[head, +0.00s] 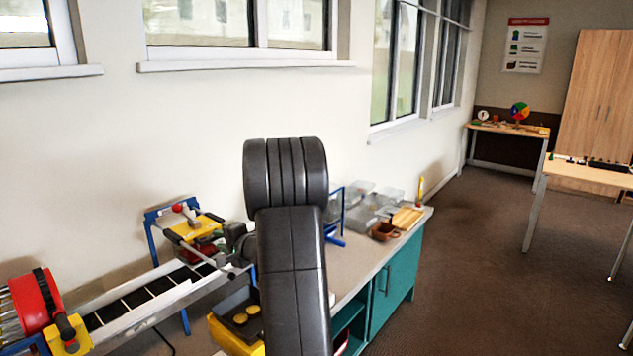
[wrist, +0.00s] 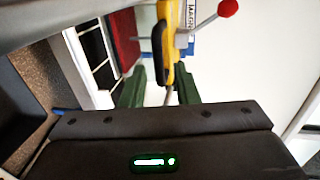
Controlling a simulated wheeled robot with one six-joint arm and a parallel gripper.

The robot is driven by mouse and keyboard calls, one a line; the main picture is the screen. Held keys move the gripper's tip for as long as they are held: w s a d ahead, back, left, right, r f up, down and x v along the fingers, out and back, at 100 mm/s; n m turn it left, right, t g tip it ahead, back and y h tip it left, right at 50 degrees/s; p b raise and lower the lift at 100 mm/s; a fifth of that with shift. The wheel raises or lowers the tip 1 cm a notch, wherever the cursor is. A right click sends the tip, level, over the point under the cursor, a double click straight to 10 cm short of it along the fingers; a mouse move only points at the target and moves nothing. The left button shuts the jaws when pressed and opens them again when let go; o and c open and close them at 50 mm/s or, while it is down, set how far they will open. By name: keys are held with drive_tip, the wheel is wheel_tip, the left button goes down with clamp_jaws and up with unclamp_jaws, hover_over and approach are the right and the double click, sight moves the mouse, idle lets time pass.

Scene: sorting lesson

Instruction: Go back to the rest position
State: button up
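My black arm (head: 290,260) rises in the middle of the head view. My gripper (wrist: 160,68) shows in the wrist view with its two green fingers apart.
A conveyor (head: 150,295) with a red drum (head: 35,300) runs along the left. A dark bin (head: 240,315) holds yellow discs. Clear trays (head: 370,205) and a brown cup (head: 384,231) stand on the teal bench (head: 390,285). The floor (head: 480,270) at right is open.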

sight(215, 239)
drive_tip(key=shift+p+x, duration=0.4)
drive_tip(key=shift+x, duration=1.85)
drive_tip(key=b+v, duration=0.3)
drive_tip(key=v, duration=1.1)
drive_tip(key=p+x, duration=0.3)
drive_tip(key=x, duration=1.1)
drive_tip(key=shift+w+a, duration=0.1)
drive_tip(key=shift+a, duration=0.1)
drive_tip(key=f+p+v, duration=0.2)
drive_tip(key=p+v, duration=0.1)
drive_tip(key=v, duration=1.2)
drive_tip(key=f+p+v, duration=0.1)
drive_tip(key=p+v, duration=0.2)
drive_tip(key=v, duration=1.3)
drive_tip(key=shift+s+d+f+p, duration=0.3)
drive_tip(key=shift+d+f+p, duration=0.05)
drive_tip(key=shift+d, duration=0.15)
